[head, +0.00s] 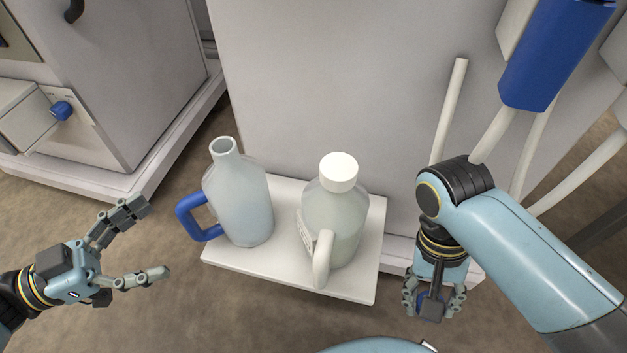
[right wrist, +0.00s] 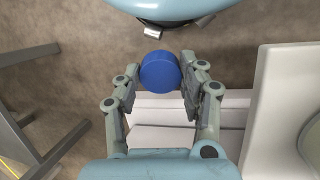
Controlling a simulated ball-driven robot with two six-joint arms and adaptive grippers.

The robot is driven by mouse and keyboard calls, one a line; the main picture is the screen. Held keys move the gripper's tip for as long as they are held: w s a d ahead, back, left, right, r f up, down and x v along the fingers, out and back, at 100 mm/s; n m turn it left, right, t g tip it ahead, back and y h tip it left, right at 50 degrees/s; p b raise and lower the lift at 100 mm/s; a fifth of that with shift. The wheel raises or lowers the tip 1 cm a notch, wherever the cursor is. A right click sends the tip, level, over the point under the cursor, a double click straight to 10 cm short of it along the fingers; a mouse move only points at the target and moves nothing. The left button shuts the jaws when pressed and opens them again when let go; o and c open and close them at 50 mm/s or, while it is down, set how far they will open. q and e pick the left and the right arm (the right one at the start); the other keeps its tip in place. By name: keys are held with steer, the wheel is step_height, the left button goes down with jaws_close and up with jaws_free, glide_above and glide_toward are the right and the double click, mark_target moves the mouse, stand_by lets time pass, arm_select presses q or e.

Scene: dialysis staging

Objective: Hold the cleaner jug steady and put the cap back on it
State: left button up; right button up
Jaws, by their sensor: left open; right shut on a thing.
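The open jug with a blue handle (head: 243,205) stands upright on a small white shelf, its mouth uncovered. A second jug (head: 337,215) beside it has a white cap on and a white handle. Which of the two is the cleaner jug I cannot tell from labels. My left gripper (head: 157,238) is open and empty, left of the blue-handled jug and apart from it. My right gripper (head: 434,305) is shut on a blue cap (right wrist: 160,71), right of the shelf. The cap shows clearly between its fingers in the right wrist view.
The white shelf (head: 290,279) juts from a grey cabinet (head: 330,90). Another grey machine with a blue knob (head: 61,110) stands at the left. Pale hoses (head: 450,110) and a blue block (head: 550,55) are at the upper right. Brown floor is open in front.

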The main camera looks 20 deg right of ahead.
stand_by(0.6)
arm_select(q)
steer(key=w+a+r+n+t+y, duration=0.1)
steer(key=a+r+n+t+y, duration=0.3)
steer(key=a+n+t+y, duration=0.65)
steer(key=s+a+f+n+g+y, duration=0.1)
steer(key=s+n+g+y, duration=0.1)
steer(key=s, duration=0.6)
steer(key=s+a+f+n+g+y, duration=0.1)
steer(key=s+f+n+g+y, duration=0.1)
steer(key=s+y, duration=0.3)
steer(key=s+g, duration=0.1)
steer(key=s, duration=0.3)
steer(key=shift+f+n, duration=0.3)
steer(key=shift+n, duration=0.05)
